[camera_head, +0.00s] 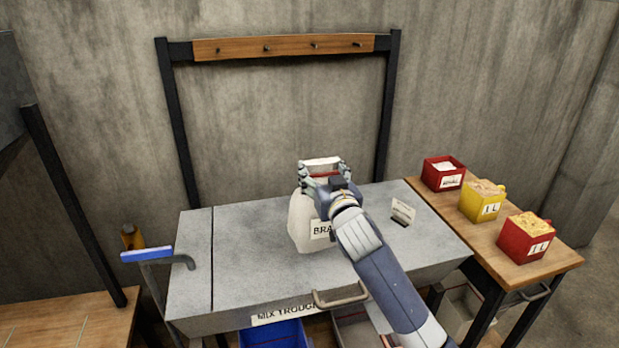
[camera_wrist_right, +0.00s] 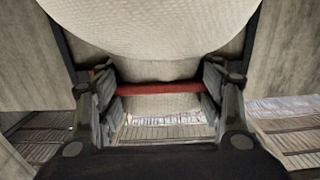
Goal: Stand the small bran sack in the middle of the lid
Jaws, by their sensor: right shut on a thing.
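The small bran sack (camera_head: 301,222) is off-white with a label that starts "BRA". It is upright over the grey lid (camera_head: 252,285) of the mix trough, near its middle; I cannot tell whether its base touches the lid. My right gripper (camera_head: 324,172) is shut on the sack's neck near its top. In the right wrist view the gripper (camera_wrist_right: 160,110) has its fingers on both sides of the neck, at a red band (camera_wrist_right: 160,88), with the pale sack body (camera_wrist_right: 150,28) beyond. My left gripper is not in view.
A small card (camera_head: 403,211) stands on the lid's right part. The lid has a front handle (camera_head: 340,295). A side table (camera_head: 480,245) at right holds red (camera_head: 440,174) and yellow (camera_head: 482,200) containers and another red one (camera_head: 525,238). A blue-handled tool (camera_head: 147,254) stands at left.

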